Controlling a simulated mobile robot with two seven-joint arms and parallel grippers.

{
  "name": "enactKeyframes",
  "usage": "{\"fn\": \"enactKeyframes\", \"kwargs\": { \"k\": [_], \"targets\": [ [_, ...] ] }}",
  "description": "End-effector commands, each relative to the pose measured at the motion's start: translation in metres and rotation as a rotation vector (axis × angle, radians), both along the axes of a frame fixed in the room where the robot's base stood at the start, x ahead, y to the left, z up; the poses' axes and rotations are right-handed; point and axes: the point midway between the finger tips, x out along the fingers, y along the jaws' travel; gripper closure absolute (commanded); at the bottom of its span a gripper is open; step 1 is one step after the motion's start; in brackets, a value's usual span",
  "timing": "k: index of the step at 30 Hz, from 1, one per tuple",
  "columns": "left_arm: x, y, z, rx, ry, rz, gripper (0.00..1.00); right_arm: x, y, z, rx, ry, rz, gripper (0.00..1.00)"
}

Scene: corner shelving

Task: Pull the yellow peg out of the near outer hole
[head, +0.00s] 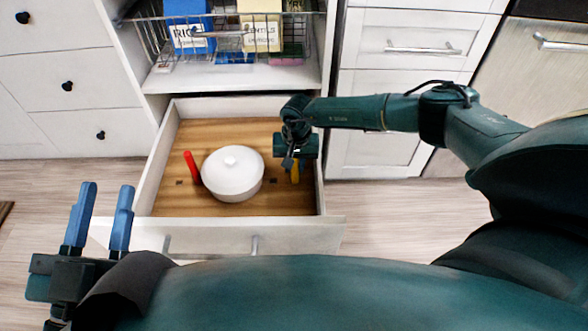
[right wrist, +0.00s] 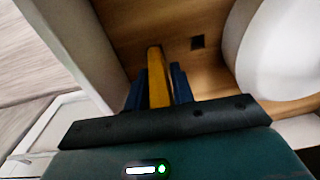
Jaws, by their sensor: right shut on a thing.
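The yellow peg (head: 295,173) stands at the right side of the open drawer's wooden floor, near the right wall. In the right wrist view the yellow peg (right wrist: 157,80) is between the two blue fingers of my right gripper (right wrist: 160,75), which is shut on it. The peg's far end points at the wooden floor; I cannot tell whether it sits in a hole. In the head view my right gripper (head: 295,160) is over the peg and hides its top. My left gripper (head: 107,187) is open and empty, left of the drawer front.
A white lidded pot (head: 232,178) stands mid-drawer, with a red peg (head: 192,166) left of it. A dark square hole (right wrist: 198,42) shows between peg and pot. The drawer's right wall (head: 319,185) is close to my right gripper. A wire basket with boxes hangs above the drawer.

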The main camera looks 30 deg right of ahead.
Motion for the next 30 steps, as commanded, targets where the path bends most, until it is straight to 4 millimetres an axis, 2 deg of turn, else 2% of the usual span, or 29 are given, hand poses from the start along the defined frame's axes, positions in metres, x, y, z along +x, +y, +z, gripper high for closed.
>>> {"fn": "enactKeyframes", "kwargs": {
  "k": [1,5,17,30],
  "targets": [
    [0.0,0.0,-0.004,0.0,0.0,0.0,0.68,-0.025,-0.008,-0.03,-0.027,0.058,0.004,0.91],
    [0.0,0.0,-0.004,0.0,0.0,0.0,0.68,-0.025,-0.008,-0.03,-0.027,0.058,0.004,1.0],
    [0.0,0.0,-0.004,-0.002,0.002,0.0,0.68,-0.024,-0.006,-0.029,-0.024,0.055,0.004,1.0],
    [0.0,0.0,0.01,-0.001,-0.001,0.001,0.68,-0.025,-0.006,-0.012,-0.024,0.056,0.004,1.0]
  ]
}}
